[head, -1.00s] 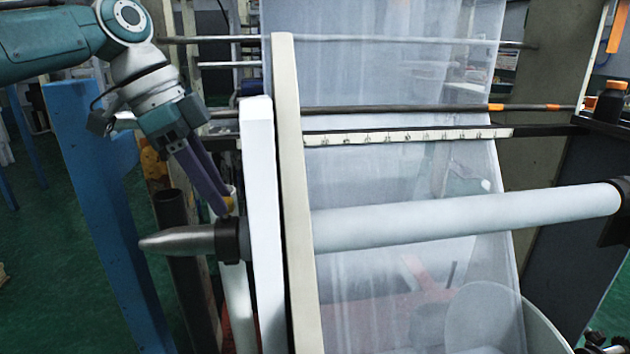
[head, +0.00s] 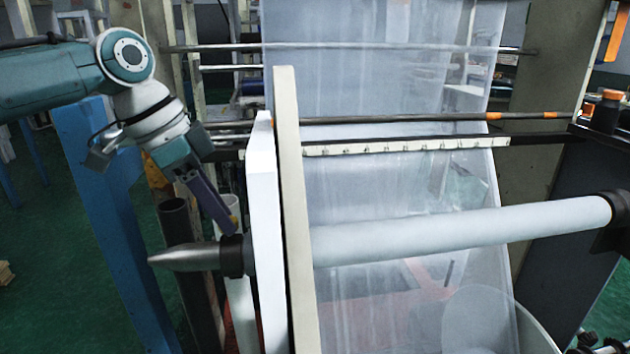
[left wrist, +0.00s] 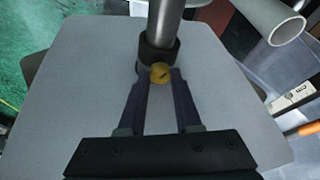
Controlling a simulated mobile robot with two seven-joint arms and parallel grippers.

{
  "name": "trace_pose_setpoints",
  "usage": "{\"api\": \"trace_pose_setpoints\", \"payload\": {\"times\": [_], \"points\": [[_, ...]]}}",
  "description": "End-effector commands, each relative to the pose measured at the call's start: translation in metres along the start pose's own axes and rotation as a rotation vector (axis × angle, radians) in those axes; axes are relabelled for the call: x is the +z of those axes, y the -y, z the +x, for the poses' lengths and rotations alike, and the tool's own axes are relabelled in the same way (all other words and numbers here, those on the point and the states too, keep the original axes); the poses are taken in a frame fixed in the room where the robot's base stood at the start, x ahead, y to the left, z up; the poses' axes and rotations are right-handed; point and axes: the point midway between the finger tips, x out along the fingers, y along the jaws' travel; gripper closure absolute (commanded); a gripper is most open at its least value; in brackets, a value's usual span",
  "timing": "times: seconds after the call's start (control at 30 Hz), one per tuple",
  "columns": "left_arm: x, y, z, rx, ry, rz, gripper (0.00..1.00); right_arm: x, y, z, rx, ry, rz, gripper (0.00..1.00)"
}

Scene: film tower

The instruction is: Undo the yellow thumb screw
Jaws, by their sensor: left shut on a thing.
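The yellow thumb screw (left wrist: 161,73) sits on the dark collar (left wrist: 158,50) around the metal shaft. My left gripper (left wrist: 158,76) is shut on the screw, one finger on each side of its head, in the left wrist view. In the head view my left gripper (head: 231,226) reaches down to the collar (head: 233,256) from above, and a bit of yellow (head: 234,221) shows at its fingertips. The collar sits on the shaft between its tapered metal end (head: 185,258) and the white upright board. My right gripper is in neither view.
A white board (head: 263,210) and a cream board (head: 293,200) stand just right of the collar. A pale roller (head: 450,225) runs right from them before a clear film sheet (head: 380,85). A blue post (head: 105,210) stands left of the shaft tip.

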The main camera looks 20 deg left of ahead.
Motion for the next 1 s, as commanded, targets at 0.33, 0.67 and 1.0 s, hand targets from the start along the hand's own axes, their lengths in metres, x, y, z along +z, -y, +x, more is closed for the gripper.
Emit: {"api": "trace_pose_setpoints", "payload": {"times": [0.33,0.67,1.0], "points": [[-0.004,-0.005,-0.007,-0.121,0.000,-0.303,1.00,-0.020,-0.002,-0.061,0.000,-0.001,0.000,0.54],[-0.005,-0.008,-0.004,-0.240,0.001,-0.592,1.00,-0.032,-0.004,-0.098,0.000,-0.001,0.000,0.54],[-0.006,-0.009,-0.001,-0.360,0.001,-0.879,1.00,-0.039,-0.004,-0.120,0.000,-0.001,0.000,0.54]]}}
